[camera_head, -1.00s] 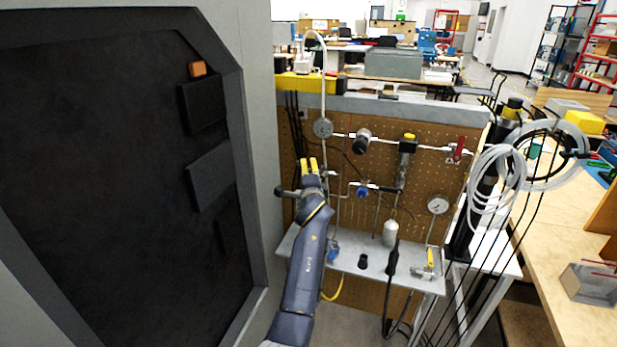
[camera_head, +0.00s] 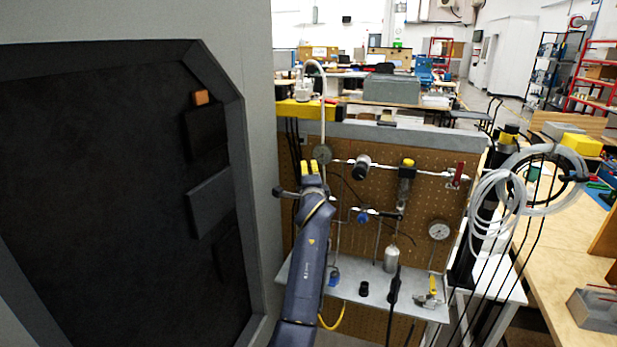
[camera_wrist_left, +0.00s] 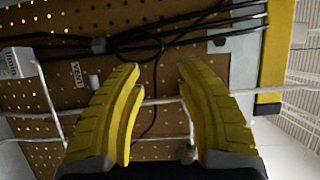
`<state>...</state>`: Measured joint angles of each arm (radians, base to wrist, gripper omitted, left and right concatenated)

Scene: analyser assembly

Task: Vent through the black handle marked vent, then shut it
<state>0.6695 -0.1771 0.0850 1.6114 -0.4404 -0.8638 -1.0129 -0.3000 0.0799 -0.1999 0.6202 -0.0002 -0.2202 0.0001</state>
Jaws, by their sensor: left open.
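My left gripper (camera_head: 313,166) is in front of the upper left of the pegboard, just below a round gauge (camera_head: 321,153). Its yellow fingers are open and also show in the left wrist view (camera_wrist_left: 160,85), with only thin pipes and a cable behind the gap. A small tag reading VENT (camera_wrist_left: 77,73) is left of the fingers in the wrist view, with a short pale cylinder (camera_wrist_left: 94,83) beside it. I cannot make out a black handle at the tag; fingers and cables cover part of that area. My right gripper is not in view.
The pegboard (camera_head: 430,203) carries a black knob (camera_head: 361,167), a red handle (camera_head: 459,172) and a dial gauge (camera_head: 439,230). A shelf (camera_head: 350,287) juts out below. A large dark-fronted cabinet (camera_head: 110,190) stands close left. Coiled white tubing (camera_head: 493,207) hangs at the right.

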